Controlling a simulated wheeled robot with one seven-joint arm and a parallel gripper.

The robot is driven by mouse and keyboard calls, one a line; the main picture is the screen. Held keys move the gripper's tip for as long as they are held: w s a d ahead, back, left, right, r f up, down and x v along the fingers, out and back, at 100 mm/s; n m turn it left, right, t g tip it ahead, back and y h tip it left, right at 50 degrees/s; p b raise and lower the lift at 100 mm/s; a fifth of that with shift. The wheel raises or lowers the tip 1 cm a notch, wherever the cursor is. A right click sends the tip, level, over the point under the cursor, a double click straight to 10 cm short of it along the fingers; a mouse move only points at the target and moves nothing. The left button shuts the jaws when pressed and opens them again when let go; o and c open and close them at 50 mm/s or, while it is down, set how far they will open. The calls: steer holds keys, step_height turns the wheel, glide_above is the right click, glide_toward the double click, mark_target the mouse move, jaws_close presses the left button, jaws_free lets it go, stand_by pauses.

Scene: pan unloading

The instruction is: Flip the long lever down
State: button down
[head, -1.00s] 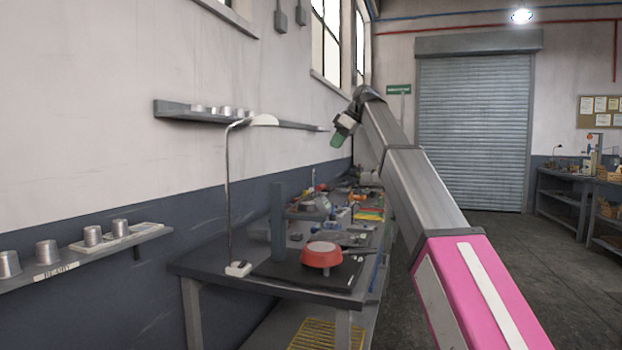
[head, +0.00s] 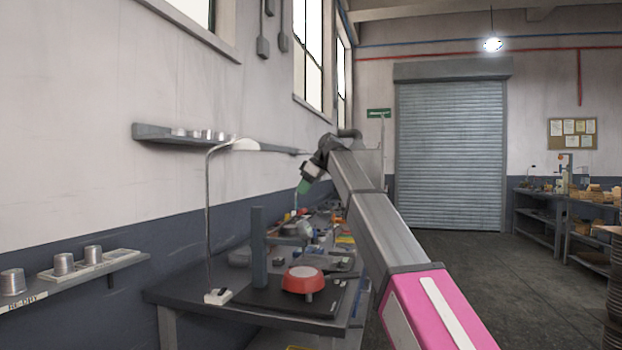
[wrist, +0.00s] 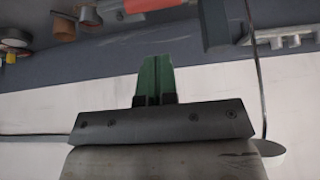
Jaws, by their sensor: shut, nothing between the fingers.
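My gripper (head: 303,186) is in the air above the bench, beyond and above the red round pan. Its green fingers (wrist: 155,78) are shut with nothing between them in the wrist view. I cannot make out a long lever for certain in either view. My gripper appears apart from all of these.
A thin desk lamp (head: 208,220) stands at the bench's left. A wall shelf (head: 150,134) holds metal cups, and a lower shelf (head: 75,277) holds more. Clutter fills the far bench.

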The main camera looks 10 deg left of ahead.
mark_target(305, 212)
steer(key=shift+d+f, duration=0.15)
steer(key=shift+f, duration=2.15)
steer(key=shift+d+f, duration=0.1)
steer(key=shift+s+d+f+y, duration=0.2)
steer(key=shift+d+f+y, duration=0.6)
steer(key=shift+f, duration=0.2)
steer(key=d+f+y, duration=0.3)
steer(key=f+y, duration=0.2)
steer(key=f, duration=0.7)
steer(key=shift+f+t+y, duration=0.2)
steer(key=shift+t+y, duration=0.1)
steer(key=shift+r, duration=0.1)
